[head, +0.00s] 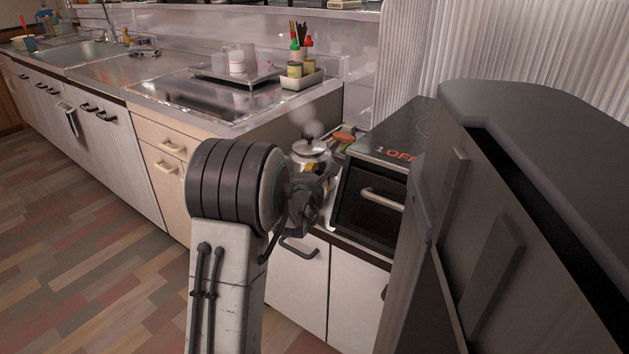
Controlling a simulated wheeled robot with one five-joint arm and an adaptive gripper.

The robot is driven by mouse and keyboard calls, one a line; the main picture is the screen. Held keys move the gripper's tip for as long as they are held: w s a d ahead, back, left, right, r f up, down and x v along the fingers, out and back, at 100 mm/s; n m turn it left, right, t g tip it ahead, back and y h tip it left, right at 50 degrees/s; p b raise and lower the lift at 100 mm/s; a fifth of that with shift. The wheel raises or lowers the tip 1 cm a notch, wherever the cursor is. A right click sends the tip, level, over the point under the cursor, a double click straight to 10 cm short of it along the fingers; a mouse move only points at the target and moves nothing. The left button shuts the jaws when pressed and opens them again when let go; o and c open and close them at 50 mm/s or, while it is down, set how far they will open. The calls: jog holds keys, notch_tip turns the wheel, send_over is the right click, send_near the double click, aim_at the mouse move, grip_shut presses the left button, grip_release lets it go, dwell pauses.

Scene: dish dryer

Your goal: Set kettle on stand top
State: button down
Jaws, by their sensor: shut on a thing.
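The kettle (311,149) is shiny metal with a dark knob on its lid. A faint wisp like steam shows above it. My gripper (318,194) is shut on the kettle, at its near side; the fingers and my arm hide its lower part and the grip itself. The kettle looks upright, just left of a dark box-shaped unit with a flat top (400,130), an orange "1 OFF" label and a front handle. This top looks bare and may be the stand top. I cannot tell whether the kettle's base touches the counter.
Behind the kettle are small colored items (346,136). A cooktop (200,97) with a tray and jars lies to the left, and a sink (75,53) farther left. A tall dark cabinet (540,120) stands close on the right. The floor at left is clear.

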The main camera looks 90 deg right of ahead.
jog(key=shift+r, duration=0.25)
jog(key=c, duration=1.6)
grip_release()
jog(key=shift+f, duration=0.25)
jog(key=o, duration=0.4)
jog(key=p+v, duration=0.1)
jog(key=v, duration=1.1)
jog(key=shift+p, duration=0.4)
